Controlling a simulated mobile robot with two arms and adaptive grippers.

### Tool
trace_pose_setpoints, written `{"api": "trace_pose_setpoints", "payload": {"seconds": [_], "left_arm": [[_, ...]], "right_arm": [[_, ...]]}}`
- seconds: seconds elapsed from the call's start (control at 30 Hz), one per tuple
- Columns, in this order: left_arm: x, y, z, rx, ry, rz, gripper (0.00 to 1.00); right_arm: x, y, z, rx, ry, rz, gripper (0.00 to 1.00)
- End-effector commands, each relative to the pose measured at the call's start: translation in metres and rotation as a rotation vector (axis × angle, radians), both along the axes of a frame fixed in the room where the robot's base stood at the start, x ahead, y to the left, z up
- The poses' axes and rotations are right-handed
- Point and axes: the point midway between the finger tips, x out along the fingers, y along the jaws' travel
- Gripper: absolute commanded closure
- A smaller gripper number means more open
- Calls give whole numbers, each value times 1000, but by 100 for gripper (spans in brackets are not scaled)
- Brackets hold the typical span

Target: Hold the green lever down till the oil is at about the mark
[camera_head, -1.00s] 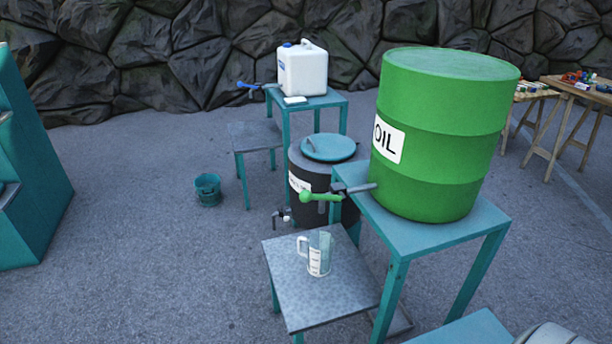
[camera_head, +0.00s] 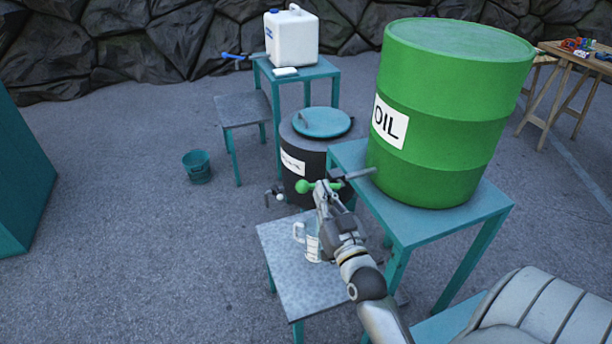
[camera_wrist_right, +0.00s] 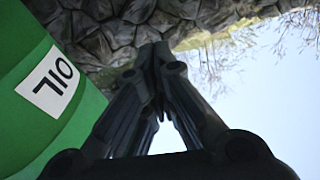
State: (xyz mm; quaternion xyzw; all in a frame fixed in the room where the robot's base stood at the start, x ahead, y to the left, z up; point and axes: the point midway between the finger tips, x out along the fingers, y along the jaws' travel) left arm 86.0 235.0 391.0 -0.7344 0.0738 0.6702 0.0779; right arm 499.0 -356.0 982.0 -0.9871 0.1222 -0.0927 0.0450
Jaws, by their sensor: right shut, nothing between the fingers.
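The green barrel labelled OIL (camera_head: 447,120) stands on a teal table; it also shows in the right wrist view (camera_wrist_right: 30,120). The green lever (camera_head: 303,186) is at the barrel's tap, its rounded end showing left of my right gripper (camera_head: 321,186). The gripper hides the rest of it. My right gripper is shut and empty, its tips at the lever's height; whether they touch it I cannot tell. In the right wrist view its fingers (camera_wrist_right: 153,48) meet, with no lever visible. The clear measuring jug (camera_head: 299,232) stands on the low table below, partly hidden; its mark and oil level are unreadable. My left gripper is out of view.
A dark drum with a teal lid (camera_head: 322,122) stands behind the low grey table (camera_head: 290,275). A white canister (camera_head: 291,38) is on a table at the back. A teal bucket (camera_head: 197,166) stands on open ground at left.

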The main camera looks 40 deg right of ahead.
Motion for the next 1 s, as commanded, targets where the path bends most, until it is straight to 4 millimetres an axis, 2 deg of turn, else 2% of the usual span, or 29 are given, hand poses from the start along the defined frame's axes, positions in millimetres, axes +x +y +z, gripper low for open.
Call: {"api": "trace_pose_setpoints", "payload": {"seconds": [0.17, 0.33, 0.8, 0.87, 1.0], "left_arm": [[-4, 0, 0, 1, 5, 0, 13], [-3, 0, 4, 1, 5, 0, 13], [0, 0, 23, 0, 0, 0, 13], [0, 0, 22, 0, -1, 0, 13], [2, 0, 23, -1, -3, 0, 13]], "right_arm": [[1, 0, 0, 0, 1, 0, 100], [15, -3, 4, 1, 0, 1, 100], [99, -25, 19, 1, 1, 1, 100], [95, -23, 2, 1, 10, 3, 100], [92, -20, -14, 0, 6, 2, 100]]}}
